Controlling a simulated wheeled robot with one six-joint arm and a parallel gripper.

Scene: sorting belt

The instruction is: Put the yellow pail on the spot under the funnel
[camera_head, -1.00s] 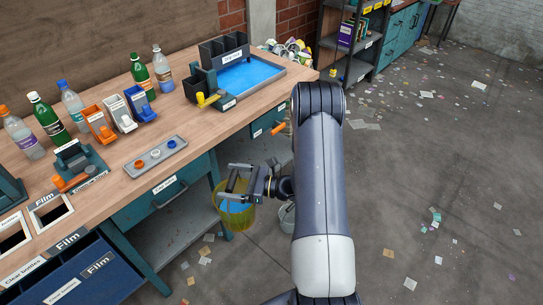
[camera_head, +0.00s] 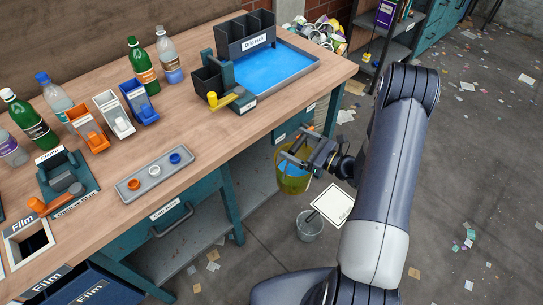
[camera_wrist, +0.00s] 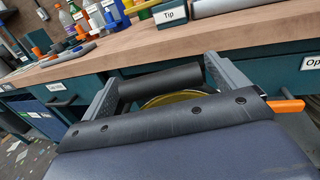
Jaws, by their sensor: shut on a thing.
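The yellow pail (camera_head: 294,184) hangs from my gripper (camera_head: 305,150) beside the bench's front edge, with something blue showing inside it. In the wrist view, my gripper (camera_wrist: 165,85) is shut around a dark grip bar (camera_wrist: 160,82), and the pail's yellow rim (camera_wrist: 172,97) shows just beyond it. The pail looks upright; most of it is hidden in the wrist view. I cannot make out the funnel or the spot under it in either current view.
A grey bucket (camera_head: 309,228) stands on the floor below the pail, with a white sign (camera_head: 333,205) beside it. The wooden bench (camera_head: 225,150) holds a blue tray (camera_head: 270,72), bottles and dispensers. An orange handle (camera_wrist: 287,106) sticks out under the bench edge.

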